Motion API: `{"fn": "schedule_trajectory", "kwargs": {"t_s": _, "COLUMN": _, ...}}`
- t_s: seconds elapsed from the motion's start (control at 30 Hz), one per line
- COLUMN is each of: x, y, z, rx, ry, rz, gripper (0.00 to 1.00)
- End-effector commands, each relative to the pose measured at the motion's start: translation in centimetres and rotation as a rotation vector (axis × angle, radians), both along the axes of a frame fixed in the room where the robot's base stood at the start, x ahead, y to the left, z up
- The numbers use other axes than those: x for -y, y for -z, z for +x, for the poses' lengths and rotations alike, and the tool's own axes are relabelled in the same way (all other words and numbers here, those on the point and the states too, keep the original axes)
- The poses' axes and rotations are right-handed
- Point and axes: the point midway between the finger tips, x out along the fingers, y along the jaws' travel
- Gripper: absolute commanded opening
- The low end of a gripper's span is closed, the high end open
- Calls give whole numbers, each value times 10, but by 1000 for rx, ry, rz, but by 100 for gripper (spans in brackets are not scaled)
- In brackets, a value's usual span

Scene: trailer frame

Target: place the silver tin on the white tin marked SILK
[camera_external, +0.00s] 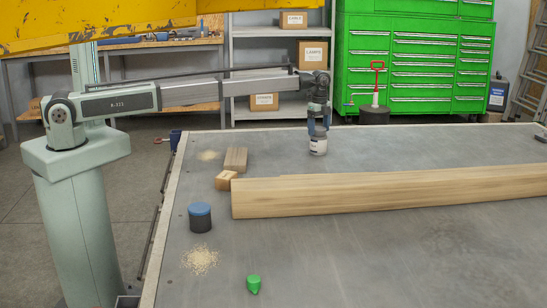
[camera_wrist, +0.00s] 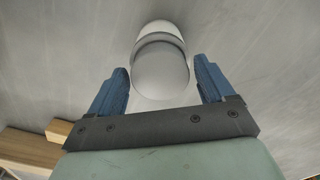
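The white tin (camera_external: 318,148) stands upright on the grey table behind the long beam, with dark print too small to read. My gripper (camera_external: 318,132) points down at its top, blue fingers apart. In the wrist view, a smooth grey round face, apparently the silver tin (camera_wrist: 162,78), lies between the fingers of my gripper (camera_wrist: 161,68). A narrow gap shows on each side of it. A white rounded part, likely the white tin (camera_wrist: 158,28), shows just beyond it. The silver tin seems to sit on the white one; the contact is hidden.
A long wooden beam (camera_external: 380,193) lies across the table in front of the tins. Wooden blocks (camera_external: 236,159) lie to its left. A dark blue-lidded tin (camera_external: 200,219) and a small green object (camera_external: 254,284) stand nearer.

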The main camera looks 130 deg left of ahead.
Motion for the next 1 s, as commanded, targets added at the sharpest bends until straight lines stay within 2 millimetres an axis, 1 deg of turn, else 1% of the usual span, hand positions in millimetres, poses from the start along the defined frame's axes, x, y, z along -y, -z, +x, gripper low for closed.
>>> {"fn": "schedule_trajectory", "kwargs": {"t_s": 0.03, "x": 0, "y": 0, "z": 0, "rx": 0, "ry": 0, "rz": 0, "gripper": 87}}
{"fn": "schedule_trajectory", "kwargs": {"t_s": 0.07, "x": 0, "y": 0, "z": 0, "rx": 0, "ry": 0, "rz": 0, "gripper": 90}}
{"fn": "schedule_trajectory", "kwargs": {"t_s": 0.3, "x": 0, "y": -1, "z": 0, "rx": 0, "ry": 0, "rz": 0, "gripper": 90}}
{"fn": "schedule_trajectory", "kwargs": {"t_s": 0.37, "x": 0, "y": -3, "z": 0, "rx": 0, "ry": 0, "rz": 1, "gripper": 90}}
{"fn": "schedule_trajectory", "kwargs": {"t_s": 0.47, "x": 0, "y": -11, "z": 0, "rx": 1, "ry": 0, "rz": 2, "gripper": 90}}
{"fn": "schedule_trajectory", "kwargs": {"t_s": 0.57, "x": 0, "y": -25, "z": 0, "rx": 1, "ry": 0, "rz": 1, "gripper": 90}}
{"fn": "schedule_trajectory", "kwargs": {"t_s": 0.9, "x": -1, "y": -88, "z": 0, "rx": 1, "ry": 0, "rz": 1, "gripper": 90}}
{"fn": "schedule_trajectory", "kwargs": {"t_s": 1.0, "x": -1, "y": -102, "z": 0, "rx": 0, "ry": 0, "rz": 1, "gripper": 90}}
